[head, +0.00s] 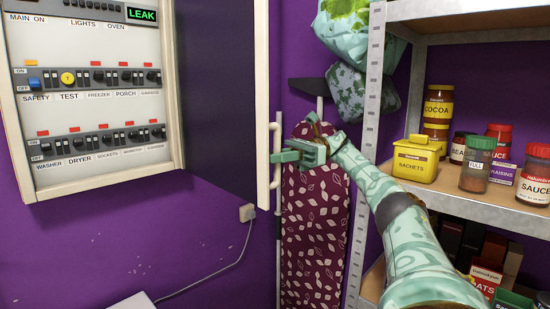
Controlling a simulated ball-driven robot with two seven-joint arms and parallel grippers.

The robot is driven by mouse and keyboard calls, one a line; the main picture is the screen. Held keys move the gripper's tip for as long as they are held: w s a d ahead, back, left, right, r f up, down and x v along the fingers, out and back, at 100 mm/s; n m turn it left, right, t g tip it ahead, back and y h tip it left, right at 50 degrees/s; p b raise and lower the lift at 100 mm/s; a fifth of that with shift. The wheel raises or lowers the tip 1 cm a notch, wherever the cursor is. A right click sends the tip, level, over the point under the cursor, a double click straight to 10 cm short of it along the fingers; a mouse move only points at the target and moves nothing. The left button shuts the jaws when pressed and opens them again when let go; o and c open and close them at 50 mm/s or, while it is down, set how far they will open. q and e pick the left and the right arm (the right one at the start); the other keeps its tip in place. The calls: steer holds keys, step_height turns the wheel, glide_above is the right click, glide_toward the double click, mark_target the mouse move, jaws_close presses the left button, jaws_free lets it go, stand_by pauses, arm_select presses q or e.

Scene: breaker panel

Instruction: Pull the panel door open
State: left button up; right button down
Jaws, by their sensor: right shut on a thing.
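The breaker panel (95,100) hangs on the purple wall at the left, with rows of labelled switches and a green LEAK display (141,14). Its door (263,95) stands swung out to the right, showing its dark inner face and its cream edge. A pale handle (278,150) sticks out on the door's far side. My right gripper (280,157) is shut on this handle, its arm coming in from the lower right. My left gripper is not in view.
A metal shelf unit (470,203) with jars, tins and a yellow sachets box (415,160) stands close to my right arm. A patterned ironing board (314,235) leans behind the gripper. A wall socket (247,213) with a cable sits below the door.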

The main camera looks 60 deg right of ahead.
steer(key=c, duration=1.4)
jaws_free()
steer(key=shift+a, duration=0.1)
steer(key=shift+c, duration=0.2)
